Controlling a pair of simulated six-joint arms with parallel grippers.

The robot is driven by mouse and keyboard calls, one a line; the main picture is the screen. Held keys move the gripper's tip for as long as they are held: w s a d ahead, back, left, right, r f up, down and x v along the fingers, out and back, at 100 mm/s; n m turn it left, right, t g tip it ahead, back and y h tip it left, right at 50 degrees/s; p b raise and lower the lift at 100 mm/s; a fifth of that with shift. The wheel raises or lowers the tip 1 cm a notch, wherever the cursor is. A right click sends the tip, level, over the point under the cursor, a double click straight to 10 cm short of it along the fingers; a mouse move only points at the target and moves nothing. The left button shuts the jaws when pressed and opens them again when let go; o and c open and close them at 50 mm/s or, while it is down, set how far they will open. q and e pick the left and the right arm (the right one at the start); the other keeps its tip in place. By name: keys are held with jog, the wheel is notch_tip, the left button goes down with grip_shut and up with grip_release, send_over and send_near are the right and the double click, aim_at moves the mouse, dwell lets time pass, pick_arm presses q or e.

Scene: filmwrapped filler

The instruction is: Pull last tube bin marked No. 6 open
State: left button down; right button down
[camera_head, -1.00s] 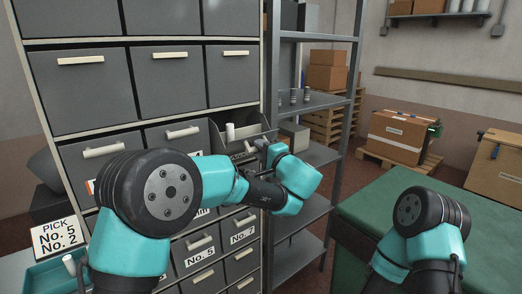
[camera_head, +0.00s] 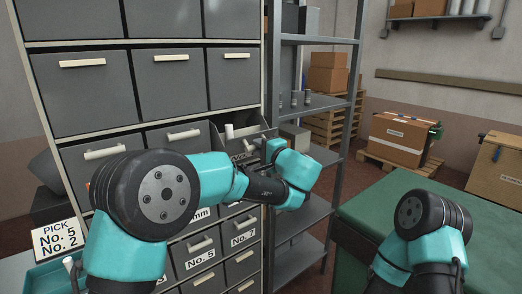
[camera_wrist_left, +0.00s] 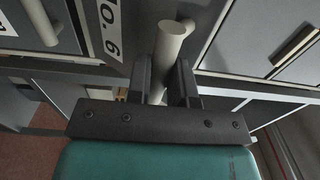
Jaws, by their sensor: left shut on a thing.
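The No. 6 bin (camera_wrist_left: 100,25) shows its white label at the upper left of the left wrist view. Its cream bar handle (camera_wrist_left: 172,45) lies between the two dark fingers of my left gripper (camera_wrist_left: 164,84), which is shut on it. In the head view, an open grey bin (camera_head: 243,135) in the right column has a white tube (camera_head: 229,131) standing in it. My left gripper (camera_head: 257,147) is at the right part of its front, partly hidden by my own arm. My right gripper is outside the frame.
Closed grey drawers (camera_head: 170,80) fill the cabinet around it. Metal shelving (camera_head: 318,100) stands close on the right, near my left wrist. A green table (camera_head: 335,200) is at the lower right. A sign reading PICK No. 5 No. 2 (camera_head: 60,237) stands at the lower left.

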pick_arm(q)
jog(key=c, duration=1)
grip_release()
jog(key=shift+s, duration=0.1)
jog(key=v, duration=1.7)
jog(key=shift+s, duration=0.1)
